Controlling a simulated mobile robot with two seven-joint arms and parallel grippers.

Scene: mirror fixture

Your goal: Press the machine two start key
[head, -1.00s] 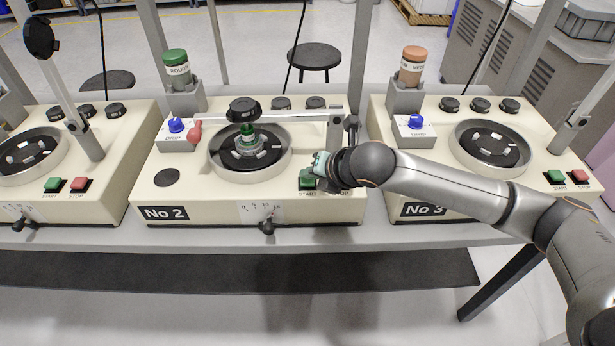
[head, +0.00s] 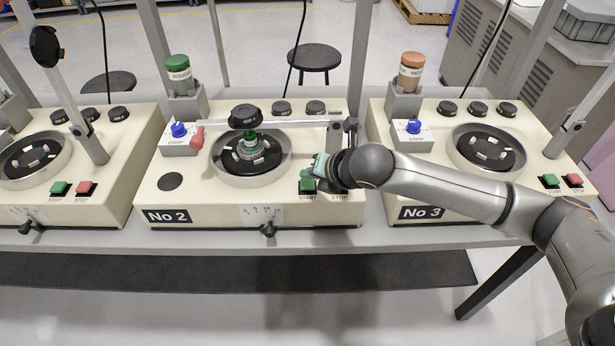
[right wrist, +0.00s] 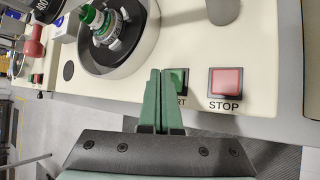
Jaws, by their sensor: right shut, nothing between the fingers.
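Machine two (head: 215,205), a cream housing marked No 2, stands in the middle of the head view. Its green start key (head: 307,186) is at the front right of its top; the red stop key beside it is hidden by my arm there. In the right wrist view the start key (right wrist: 179,79) is partly covered by my fingers, and the red stop key (right wrist: 226,82) shows fully. My right gripper (head: 319,164), also in the wrist view (right wrist: 158,75), is shut and empty, its green fingertips right at the start key. Touching cannot be told. My left gripper is not in view.
Machine two's arm (head: 290,123) lies lowered across its round bowl (head: 218,169), with a black knob (head: 246,115) above. A red ball handle (head: 197,138) is at its left end. Machine three (head: 460,190) stands right, another machine (head: 100,205) left. The floor in front is clear.

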